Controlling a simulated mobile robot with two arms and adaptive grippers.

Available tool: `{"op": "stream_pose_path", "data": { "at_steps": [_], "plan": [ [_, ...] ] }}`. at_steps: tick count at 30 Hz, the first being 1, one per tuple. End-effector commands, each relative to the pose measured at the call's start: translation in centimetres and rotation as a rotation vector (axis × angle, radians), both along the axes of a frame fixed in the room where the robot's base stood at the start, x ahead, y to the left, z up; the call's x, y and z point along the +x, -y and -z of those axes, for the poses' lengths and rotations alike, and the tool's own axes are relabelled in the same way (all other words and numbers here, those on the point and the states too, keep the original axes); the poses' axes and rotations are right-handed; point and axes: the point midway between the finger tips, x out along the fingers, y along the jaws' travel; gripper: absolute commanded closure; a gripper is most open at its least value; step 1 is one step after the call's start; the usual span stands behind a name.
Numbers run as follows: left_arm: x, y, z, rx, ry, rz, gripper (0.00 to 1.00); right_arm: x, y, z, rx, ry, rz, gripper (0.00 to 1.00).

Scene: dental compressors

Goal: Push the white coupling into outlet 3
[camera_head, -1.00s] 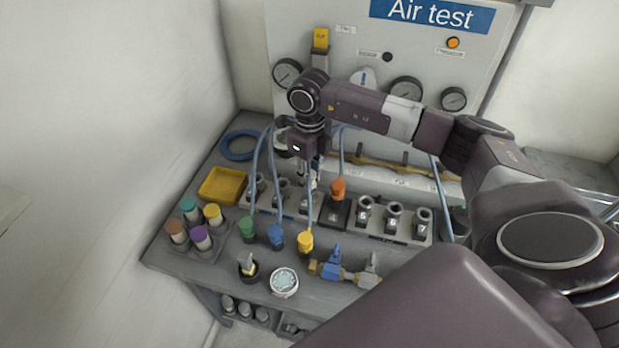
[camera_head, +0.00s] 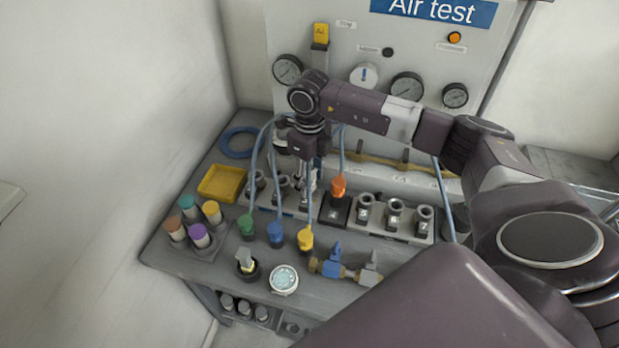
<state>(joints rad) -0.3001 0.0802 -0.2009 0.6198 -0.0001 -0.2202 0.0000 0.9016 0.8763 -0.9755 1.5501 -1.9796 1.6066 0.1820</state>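The outlet block (camera_head: 420,237) runs along the bench with numbered outlets; 4, 5, 6 and 7 can be read. Outlet 4 has an orange coupling (camera_head: 339,187) in it. My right gripper (camera_head: 308,182) points down just left of the orange coupling, over the place where outlet 3 sits in the row. Something pale shows at its fingertips, but I cannot tell whether it is the white coupling. The fingers are small and partly hidden, so their opening cannot be made out. My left gripper is not in view.
Green (camera_head: 246,226), blue (camera_head: 275,233) and yellow (camera_head: 305,238) couplings with hoses stand in front of the block. A yellow tray (camera_head: 222,198) lies left. A blue-handled valve (camera_head: 333,265) and a round gauge (camera_head: 284,279) are near the front edge. The gauge panel (camera_head: 430,60) stands behind.

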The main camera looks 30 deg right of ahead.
Motion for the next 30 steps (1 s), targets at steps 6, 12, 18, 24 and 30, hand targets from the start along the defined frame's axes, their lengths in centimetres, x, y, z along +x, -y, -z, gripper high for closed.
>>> {"op": "stream_pose_path", "data": {
  "at_steps": [6, 12, 18, 24, 30],
  "plan": [
    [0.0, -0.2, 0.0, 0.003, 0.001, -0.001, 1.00, 0.0, 0.0, -0.1, 0.000, 0.000, 0.000, 0.55],
    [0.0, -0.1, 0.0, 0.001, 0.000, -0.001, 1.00, 0.1, 0.0, -2.6, 0.000, 0.003, 0.000, 0.55],
    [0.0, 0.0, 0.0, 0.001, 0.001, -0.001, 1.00, 0.2, 0.0, -7.0, 0.000, 0.004, 0.000, 0.55],
    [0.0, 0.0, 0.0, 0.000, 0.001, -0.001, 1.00, 0.1, 0.0, -10.5, 0.001, 0.003, 0.000, 0.55],
    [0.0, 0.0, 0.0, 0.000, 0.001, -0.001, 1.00, 0.1, 0.0, -11.9, 0.000, 0.001, 0.000, 0.55]
  ]
}}
